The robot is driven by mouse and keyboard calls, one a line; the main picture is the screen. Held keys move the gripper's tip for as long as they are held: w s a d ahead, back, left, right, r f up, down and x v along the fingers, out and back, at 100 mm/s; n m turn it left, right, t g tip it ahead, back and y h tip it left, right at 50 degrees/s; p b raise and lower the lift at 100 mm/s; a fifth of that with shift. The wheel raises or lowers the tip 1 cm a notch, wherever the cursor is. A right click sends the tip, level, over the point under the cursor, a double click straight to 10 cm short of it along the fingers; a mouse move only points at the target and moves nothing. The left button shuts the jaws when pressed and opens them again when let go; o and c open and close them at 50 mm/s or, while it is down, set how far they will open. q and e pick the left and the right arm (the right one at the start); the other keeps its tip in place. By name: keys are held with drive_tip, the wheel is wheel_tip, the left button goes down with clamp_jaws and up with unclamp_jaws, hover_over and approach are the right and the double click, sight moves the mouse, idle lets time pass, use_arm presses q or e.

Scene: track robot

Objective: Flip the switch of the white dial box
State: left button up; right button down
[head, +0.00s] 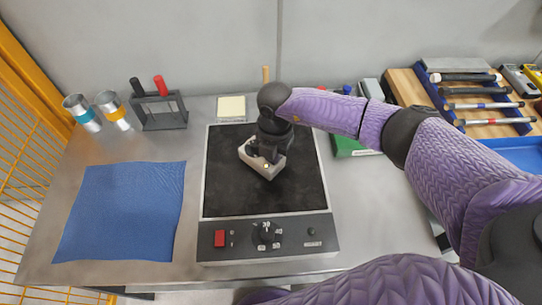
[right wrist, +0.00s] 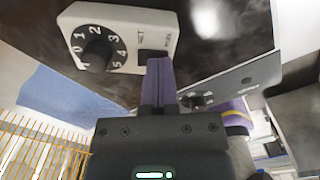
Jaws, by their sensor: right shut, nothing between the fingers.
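The white dial box (head: 247,154) lies on the black top of a flat device, turned at an angle, with my right gripper (head: 268,157) over it. In the right wrist view the box (right wrist: 125,22) shows a black numbered dial knob (right wrist: 97,53) and a dark switch (right wrist: 151,57) near its edge. My right gripper (right wrist: 160,82) is shut with nothing between its fingers. Its purple fingertips are right at the switch and partly cover it; I cannot tell whether they touch or which way the switch sits. My left gripper is not in view.
The black-topped device (head: 222,180) has a red switch (head: 219,238) and a knob (head: 266,235) in front. A blue cloth (head: 120,210), two metal cups (head: 112,108) and a rack (head: 160,112) are left. A tool tray (head: 440,100) is right.

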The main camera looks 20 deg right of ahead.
wheel_tip(320, 180, up, 7)
drive_tip(key=p, duration=0.6)
drive_tip(key=shift+p, duration=0.4)
drive_tip(key=shift+f, duration=0.1)
